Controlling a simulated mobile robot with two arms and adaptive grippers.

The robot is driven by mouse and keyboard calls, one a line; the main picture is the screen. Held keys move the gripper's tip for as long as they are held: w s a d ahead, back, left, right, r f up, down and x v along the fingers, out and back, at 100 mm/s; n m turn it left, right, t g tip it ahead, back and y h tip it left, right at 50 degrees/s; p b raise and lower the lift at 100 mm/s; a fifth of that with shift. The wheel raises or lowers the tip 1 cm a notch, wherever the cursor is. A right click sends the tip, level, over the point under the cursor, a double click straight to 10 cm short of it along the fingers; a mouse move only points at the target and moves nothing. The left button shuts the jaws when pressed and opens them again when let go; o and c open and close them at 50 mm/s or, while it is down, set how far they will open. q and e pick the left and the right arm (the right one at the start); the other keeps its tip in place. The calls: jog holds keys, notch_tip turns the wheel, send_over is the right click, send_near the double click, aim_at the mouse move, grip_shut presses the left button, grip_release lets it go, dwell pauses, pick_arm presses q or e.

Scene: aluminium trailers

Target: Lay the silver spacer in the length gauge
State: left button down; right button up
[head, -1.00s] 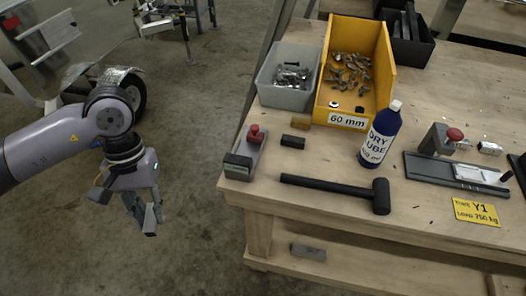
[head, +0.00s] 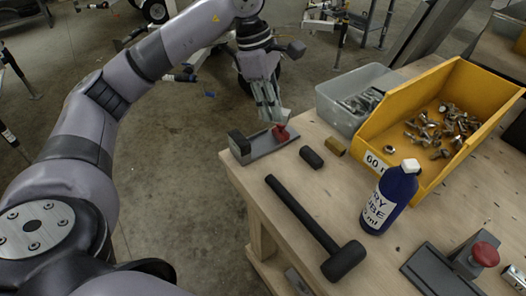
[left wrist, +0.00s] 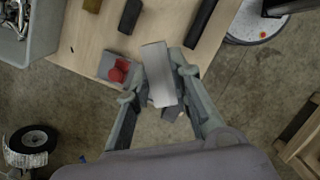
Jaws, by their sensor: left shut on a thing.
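Below and beside the fingers is a grey fixture (head: 263,145) with a dark end block and a red knob, apparently the length gauge. In the left wrist view its plate (left wrist: 106,64) is partly hidden by the spacer and fingers. I cannot tell whether the spacer touches it. My right gripper is not in view.
A black block (head: 311,157), a brass-coloured block (head: 335,147) and a black mallet (head: 312,222) lie close by. A blue bottle (head: 388,200), a yellow bin (head: 405,100) and a grey bin (head: 340,115) stand further right. Another red-knobbed fixture (head: 455,275) is at lower right.

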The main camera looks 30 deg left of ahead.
pick_arm(q)
jog(key=w+a+r+n+t+y+b, duration=0.25)
jog(key=a+r+n, duration=0.2)
jog(key=n, duration=0.45)
jog(key=n+p, duration=0.2)
send_over(262, 146)
jog(key=shift+g+h, duration=0.25)
jog(key=f, duration=0.9)
jog(key=s+f, duration=0.1)
jog(key=f, duration=0.4)
jog(key=shift+a+f, duration=0.2)
jog(key=shift+f, duration=0.75)
jog(key=x, duration=0.3)
jog(key=shift+s+a+f, duration=0.15)
jog(key=shift+s+f, duration=0.1)
jog(key=shift+f, duration=0.1)
